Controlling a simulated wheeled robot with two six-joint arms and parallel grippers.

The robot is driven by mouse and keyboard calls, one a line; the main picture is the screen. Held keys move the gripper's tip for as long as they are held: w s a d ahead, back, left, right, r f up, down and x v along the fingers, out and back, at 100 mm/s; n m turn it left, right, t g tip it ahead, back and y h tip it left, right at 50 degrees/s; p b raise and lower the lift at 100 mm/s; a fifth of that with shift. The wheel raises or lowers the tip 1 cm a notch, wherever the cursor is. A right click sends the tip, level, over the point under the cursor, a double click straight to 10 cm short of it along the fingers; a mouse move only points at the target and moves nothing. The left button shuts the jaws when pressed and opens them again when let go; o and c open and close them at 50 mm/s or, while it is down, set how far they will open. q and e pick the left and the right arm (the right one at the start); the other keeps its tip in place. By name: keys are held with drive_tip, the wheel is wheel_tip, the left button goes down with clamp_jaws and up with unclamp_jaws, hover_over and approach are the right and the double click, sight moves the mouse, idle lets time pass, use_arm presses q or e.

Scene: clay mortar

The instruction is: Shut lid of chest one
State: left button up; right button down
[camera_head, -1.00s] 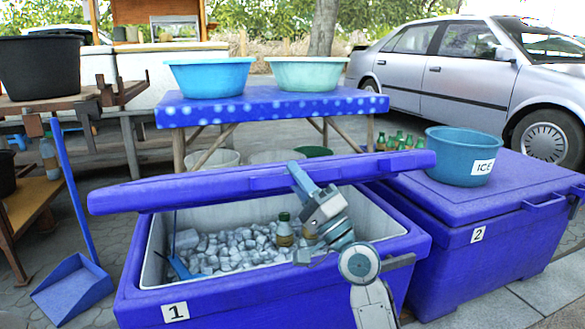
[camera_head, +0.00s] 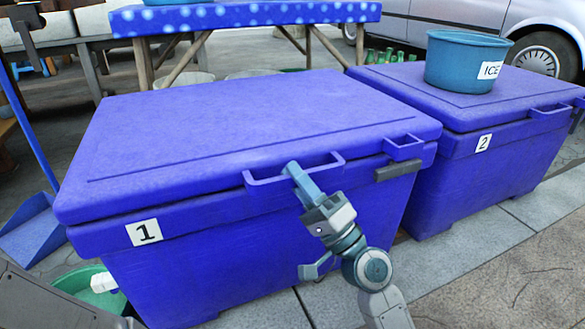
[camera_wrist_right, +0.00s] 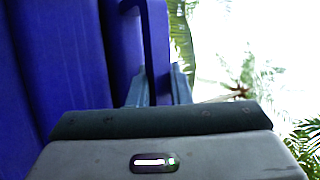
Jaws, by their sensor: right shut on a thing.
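Chest one (camera_head: 210,250) is the blue chest marked "1" in the head view. Its blue lid (camera_head: 230,120) lies down over the opening, nearly flat, and hides the inside. I cannot tell whether a thin gap is left along the rim. My right gripper (camera_head: 294,169) is shut on the lid's front handle (camera_head: 262,182). In the right wrist view the handle (camera_wrist_right: 156,40) runs between the fingers (camera_wrist_right: 158,90). My left gripper does not show.
Chest two (camera_head: 500,165), also blue, stands closed at the right with a teal ICE basin (camera_head: 450,65) on it. A dotted blue table (camera_head: 240,15) stands behind. A blue dustpan (camera_head: 35,230) and green basin (camera_head: 95,290) are at the left. Paving is clear at front right.

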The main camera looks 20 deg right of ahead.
drive_tip(key=shift+f, duration=0.6)
drive_tip(key=c, duration=1.3)
unclamp_jaws()
drive_tip(key=shift+f, duration=0.15)
drive_tip(key=shift+c, duration=0.2)
drive_tip(key=v, duration=0.7)
drive_tip(key=shift+s, duration=0.3)
drive_tip(key=shift+d, duration=0.2)
